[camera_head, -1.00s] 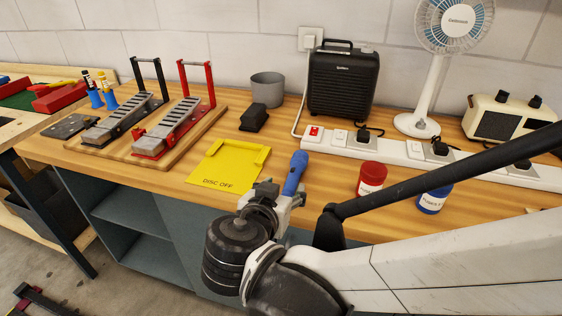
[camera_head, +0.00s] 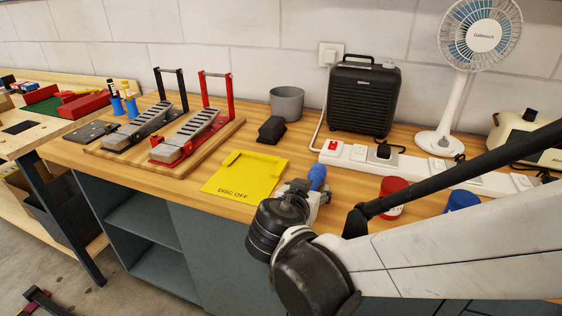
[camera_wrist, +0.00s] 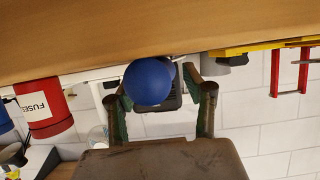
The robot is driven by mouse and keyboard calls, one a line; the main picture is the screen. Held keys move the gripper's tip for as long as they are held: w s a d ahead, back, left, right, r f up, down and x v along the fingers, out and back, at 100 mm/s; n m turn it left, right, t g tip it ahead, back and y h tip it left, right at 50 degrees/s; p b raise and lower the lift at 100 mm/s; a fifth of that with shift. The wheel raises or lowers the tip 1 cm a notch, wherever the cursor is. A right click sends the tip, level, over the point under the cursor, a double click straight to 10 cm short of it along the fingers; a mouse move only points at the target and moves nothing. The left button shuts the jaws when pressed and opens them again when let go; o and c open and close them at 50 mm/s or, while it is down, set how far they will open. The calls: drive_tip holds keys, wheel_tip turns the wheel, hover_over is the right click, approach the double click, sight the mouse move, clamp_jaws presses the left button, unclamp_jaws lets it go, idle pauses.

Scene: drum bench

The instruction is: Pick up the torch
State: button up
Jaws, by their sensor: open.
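The torch, a blue cylinder with a rounded end (camera_head: 317,177), stands on the wooden bench beside the yellow mat, its lower part hidden behind my gripper (camera_head: 314,192). In the wrist view, where the scene is upside down, its round blue end (camera_wrist: 150,82) shows between the two fingers of my gripper (camera_wrist: 158,92). The fingers are open and spread, one on each side of the blue end, nearer the left one. I cannot tell whether either finger touches it.
A yellow mat (camera_head: 240,179) marked "DISC OFF" lies left of the torch. A red tin (camera_head: 392,197) and a blue tin (camera_head: 461,201) stand to the right. A white power strip (camera_head: 352,157) runs behind, with a black heater (camera_head: 362,97) and a fan (camera_head: 441,138) beyond.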

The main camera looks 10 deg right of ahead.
drive_tip(key=shift+w+d+f, duration=0.25)
drive_tip(key=shift+w+d, duration=0.05)
drive_tip(key=shift+w, duration=0.15)
clamp_jaws()
drive_tip(key=shift+r, duration=0.1)
